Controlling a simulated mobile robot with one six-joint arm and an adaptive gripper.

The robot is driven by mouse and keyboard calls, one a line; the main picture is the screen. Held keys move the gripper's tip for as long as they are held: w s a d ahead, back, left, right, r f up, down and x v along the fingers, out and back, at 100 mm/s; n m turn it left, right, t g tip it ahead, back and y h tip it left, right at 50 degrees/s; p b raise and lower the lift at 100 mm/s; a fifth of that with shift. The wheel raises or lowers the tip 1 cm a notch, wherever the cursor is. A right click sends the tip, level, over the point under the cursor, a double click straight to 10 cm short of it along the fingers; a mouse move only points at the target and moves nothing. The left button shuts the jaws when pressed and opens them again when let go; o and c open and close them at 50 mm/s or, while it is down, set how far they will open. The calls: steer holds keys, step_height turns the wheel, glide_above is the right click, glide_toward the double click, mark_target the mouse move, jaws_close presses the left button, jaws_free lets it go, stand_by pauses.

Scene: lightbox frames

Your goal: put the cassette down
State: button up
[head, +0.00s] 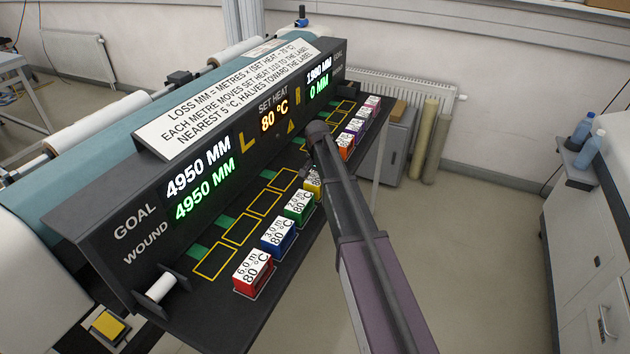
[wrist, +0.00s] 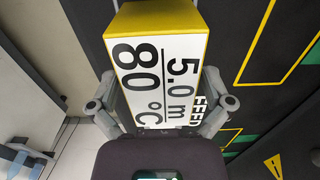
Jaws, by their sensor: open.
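In the head view the yellow cassette (head: 313,184) shows only partly beside my arm, in line with the front row on the black shelf (head: 215,305). My gripper (wrist: 160,82) is open, with one finger on each side of this cassette. Whether either finger touches it I cannot tell. In the head view my arm hides most of the gripper.
Green (head: 299,208), blue (head: 278,236) and red (head: 253,272) cassettes stand nearer in the row; orange (head: 345,146) and purple ones stand farther. Empty yellow-outlined slots (head: 242,231) lie between row and panel. The display panel (head: 215,165) rises behind, reading 4950 MM twice and 80 °C.

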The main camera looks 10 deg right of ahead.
mark_target(317, 177)
steer(key=shift+r+p, duration=5.1)
steer(key=shift+r, duration=0.3)
steer(key=shift+s, duration=0.15)
steer(key=s+n, duration=0.7)
steer(key=s, duration=2.2)
steer(key=shift+a, duration=0.3)
